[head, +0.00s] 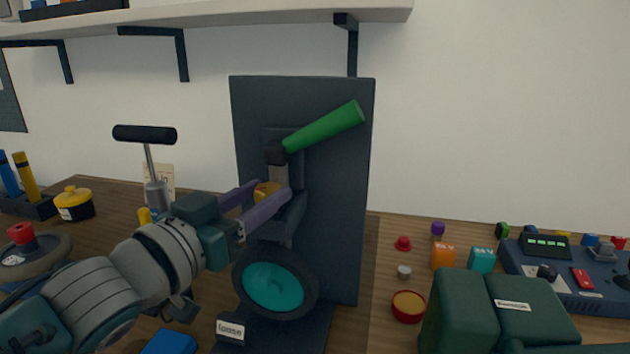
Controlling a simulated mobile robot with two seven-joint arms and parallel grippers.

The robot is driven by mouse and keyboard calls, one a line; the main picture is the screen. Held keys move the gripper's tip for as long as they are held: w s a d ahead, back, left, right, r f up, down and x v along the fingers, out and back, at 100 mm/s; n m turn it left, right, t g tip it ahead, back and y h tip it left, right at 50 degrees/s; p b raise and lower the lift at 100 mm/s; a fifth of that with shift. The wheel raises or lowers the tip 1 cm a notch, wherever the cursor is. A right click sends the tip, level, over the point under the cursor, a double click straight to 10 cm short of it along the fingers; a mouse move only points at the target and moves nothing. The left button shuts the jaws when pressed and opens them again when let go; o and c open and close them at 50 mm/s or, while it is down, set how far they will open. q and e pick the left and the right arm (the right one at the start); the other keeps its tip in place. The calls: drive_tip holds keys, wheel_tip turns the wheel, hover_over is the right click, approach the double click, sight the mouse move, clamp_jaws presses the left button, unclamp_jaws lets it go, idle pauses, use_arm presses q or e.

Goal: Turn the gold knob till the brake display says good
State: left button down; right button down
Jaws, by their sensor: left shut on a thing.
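The gold knob (264,191) is on the front of an upright dark stand (340,200), below a green handle grip (325,127). My left gripper (268,198) comes in from the left and is shut on the gold knob, its purple fingers on either side. The fingers hide part of the knob. A small display plate (230,330) at the stand's foot reads "loose". A wheel with a teal hub (272,287) sits below the knob.
A pump with a black T-handle (145,135) stands left of the stand. A yellow-lidded pot (75,203) is farther left. Small coloured parts and a round red tin (408,305) lie to the right, before a blue console (590,285). A shelf (220,22) overhangs the back.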

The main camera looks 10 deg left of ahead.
use_arm(q)
drive_tip(key=shift+w+a+m+g+h+b, duration=0.15)
drive_tip(key=shift+m+g+h+b, duration=0.15)
drive_tip(key=shift+m+h, duration=0.5)
drive_tip(key=shift+s+a+m+g+h+b, duration=0.15)
drive_tip(key=shift+m+g+h, duration=0.3)
drive_tip(key=shift+h, duration=0.55)
drive_tip(key=shift+w, duration=0.1)
drive_tip(key=shift+d, duration=0.1)
drive_tip(key=shift+c, duration=1.9)
unclamp_jaws()
drive_tip(key=v, duration=1)
drive_tip(key=shift+w, duration=0.1)
